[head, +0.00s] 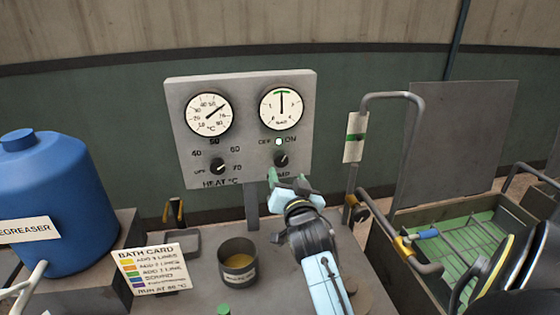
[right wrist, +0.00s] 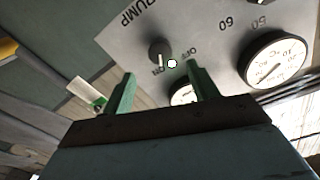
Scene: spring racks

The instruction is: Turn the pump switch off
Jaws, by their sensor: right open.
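The pump switch (head: 281,159) is a small dark knob at the lower right of the grey panel (head: 239,118). Its white mark points to ON. In the right wrist view the knob (right wrist: 158,50) shows above and between my fingers, with the mark towards ON. A round lamp (head: 279,142) above it looks lit. My right gripper (head: 288,175) is open just in front of and below the switch, partly covering the PUMP label. In the right wrist view its green fingers (right wrist: 160,75) are apart with nothing between them. My left gripper is not in view.
The heat knob (head: 217,166) is left of the switch. A pot (head: 238,264), a bath card (head: 152,270) and a blue degreaser tank (head: 55,190) stand on the bench. A bent pipe (head: 394,96) and a green-lined bath (head: 462,252) are at right.

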